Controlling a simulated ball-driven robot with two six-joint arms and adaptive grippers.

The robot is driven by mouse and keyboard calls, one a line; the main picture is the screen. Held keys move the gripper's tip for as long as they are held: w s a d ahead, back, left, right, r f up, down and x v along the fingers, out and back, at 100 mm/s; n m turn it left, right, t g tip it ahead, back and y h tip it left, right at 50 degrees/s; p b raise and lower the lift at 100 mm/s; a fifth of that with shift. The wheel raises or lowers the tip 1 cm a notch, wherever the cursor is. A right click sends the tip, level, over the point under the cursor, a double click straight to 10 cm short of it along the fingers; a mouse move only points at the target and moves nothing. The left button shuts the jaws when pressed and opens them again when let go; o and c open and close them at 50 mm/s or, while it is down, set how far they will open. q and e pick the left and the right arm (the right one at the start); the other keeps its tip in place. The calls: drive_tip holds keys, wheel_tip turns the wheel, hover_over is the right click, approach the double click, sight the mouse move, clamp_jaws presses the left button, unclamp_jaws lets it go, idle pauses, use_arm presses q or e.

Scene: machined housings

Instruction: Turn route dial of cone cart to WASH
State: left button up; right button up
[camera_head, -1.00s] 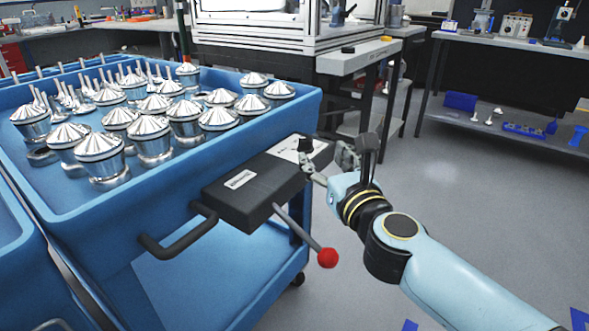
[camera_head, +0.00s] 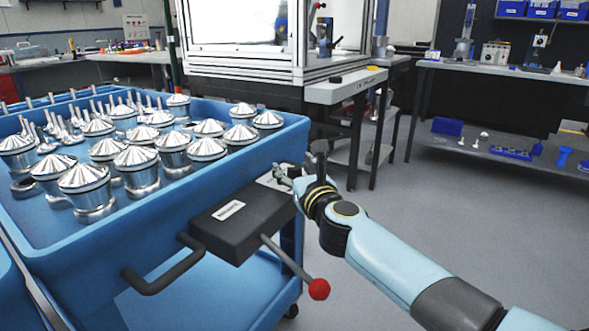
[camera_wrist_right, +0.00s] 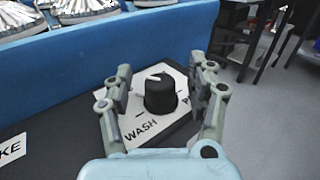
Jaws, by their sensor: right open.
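The blue cone cart (camera_head: 110,245) carries a black control box (camera_head: 235,222) on its side. The route dial (camera_wrist_right: 160,95) is a black round knob on a white plate (camera_wrist_right: 140,122) in the right wrist view. Its pale pointer mark faces the far side, away from my wrist. WASH is printed at the plate's near left; a label at the right is mostly covered by a finger. My right gripper (camera_wrist_right: 160,88) is open, with one finger on each side of the dial and visible gaps. In the head view the gripper (camera_head: 284,176) hides the dial. My left gripper is out of view.
Several metal cones (camera_head: 135,158) stand in the cart's tray. A lever with a red ball (camera_head: 318,289) and a black handle (camera_head: 150,285) stick out from the cart near the box. A grey bench (camera_head: 345,86) stands behind. The floor at right is clear.

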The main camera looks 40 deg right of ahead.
clamp_jaws()
idle(0.3)
